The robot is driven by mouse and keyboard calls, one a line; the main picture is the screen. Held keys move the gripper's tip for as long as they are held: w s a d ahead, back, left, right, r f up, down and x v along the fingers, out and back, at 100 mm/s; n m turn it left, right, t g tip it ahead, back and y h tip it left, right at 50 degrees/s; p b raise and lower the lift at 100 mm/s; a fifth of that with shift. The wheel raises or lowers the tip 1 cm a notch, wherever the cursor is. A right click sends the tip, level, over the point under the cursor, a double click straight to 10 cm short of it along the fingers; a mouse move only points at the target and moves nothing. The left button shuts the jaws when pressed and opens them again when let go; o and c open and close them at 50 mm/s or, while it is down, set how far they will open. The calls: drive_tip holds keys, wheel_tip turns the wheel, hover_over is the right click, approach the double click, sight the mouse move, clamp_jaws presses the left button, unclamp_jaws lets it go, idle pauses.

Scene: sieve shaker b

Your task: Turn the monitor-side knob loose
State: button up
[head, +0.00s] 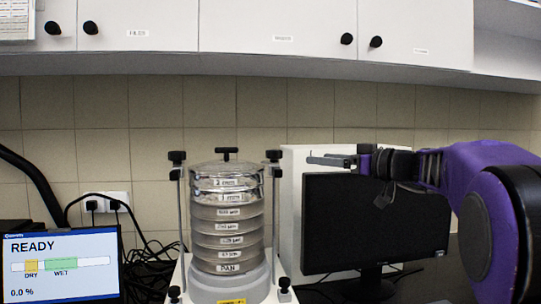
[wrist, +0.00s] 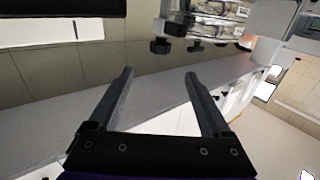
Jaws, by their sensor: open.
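The sieve shaker (head: 228,240) stands upright at the centre of the head view, with a stack of labelled sieves between two rods. A black knob (head: 273,156) tops the rod on the side of the black monitor (head: 375,220); another black knob (head: 177,157) tops the left rod. A black T-handle (head: 226,152) sits on the lid. My gripper (head: 332,160) is open and empty, to the right of the monitor-side knob and apart from it, pointing left. In the wrist view, the open fingers (wrist: 158,76) have nothing between them; dark knobs (wrist: 160,46) show beyond the tips.
A screen (head: 62,265) reading READY and 0.0 % stands at the lower left. A white case (head: 292,195) stands behind the monitor. Cabinets (head: 270,25) hang above. Cables (head: 145,265) lie left of the shaker. Open air lies between my gripper and the right rod.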

sight(280, 155)
drive_tip(key=p+x, duration=0.4)
drive_tip(key=x, duration=1.3)
drive_tip(key=shift+s, duration=0.1)
clamp_jaws()
